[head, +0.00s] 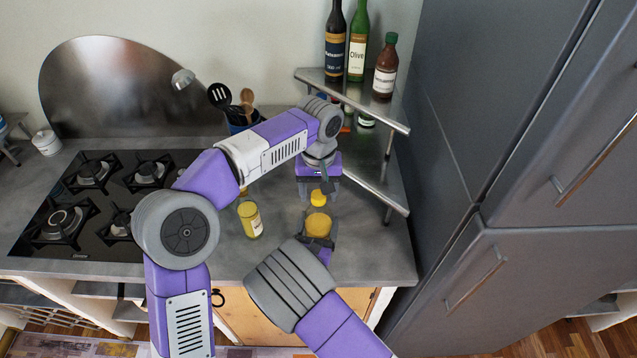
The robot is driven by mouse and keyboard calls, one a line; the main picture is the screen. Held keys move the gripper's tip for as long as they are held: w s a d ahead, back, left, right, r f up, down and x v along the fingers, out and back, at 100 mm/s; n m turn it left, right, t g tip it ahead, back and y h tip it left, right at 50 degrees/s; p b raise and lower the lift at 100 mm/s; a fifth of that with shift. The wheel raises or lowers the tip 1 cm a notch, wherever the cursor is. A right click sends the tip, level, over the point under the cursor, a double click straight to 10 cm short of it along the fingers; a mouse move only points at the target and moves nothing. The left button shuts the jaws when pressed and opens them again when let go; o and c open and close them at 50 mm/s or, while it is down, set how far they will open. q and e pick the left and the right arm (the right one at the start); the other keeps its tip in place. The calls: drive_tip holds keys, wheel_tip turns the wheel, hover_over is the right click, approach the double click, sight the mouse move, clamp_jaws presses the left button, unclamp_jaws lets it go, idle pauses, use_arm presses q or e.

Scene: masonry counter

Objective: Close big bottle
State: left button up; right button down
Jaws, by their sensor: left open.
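The big bottle (317,225) stands on the counter near its front edge, with orange-yellow contents. A yellow cap (318,198) shows at its top end; I cannot tell whether it sits on the neck or just above it. My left gripper (318,191) points down from above, open, with its fingertips close around or just behind the cap. My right gripper (319,239) reaches in from the front at the bottle's lower body. Its fingers are partly hidden by its own wrist, so its grip on the bottle is unclear.
A smaller yellow bottle (250,219) stands left of the big one. A gas hob (95,205) lies further left. A utensil holder (240,122) is behind my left arm. A metal corner shelf (395,118) with several bottles is at the back right, beside a tall grey cabinet (450,150).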

use_arm(q)
drive_tip(key=shift+c, duration=0.4)
drive_tip(key=c, duration=1)
drive_tip(key=m, duration=0.8)
drive_tip(key=o, duration=1.1)
drive_tip(key=shift+o, duration=0.2)
drive_tip(key=shift+r, duration=2.25)
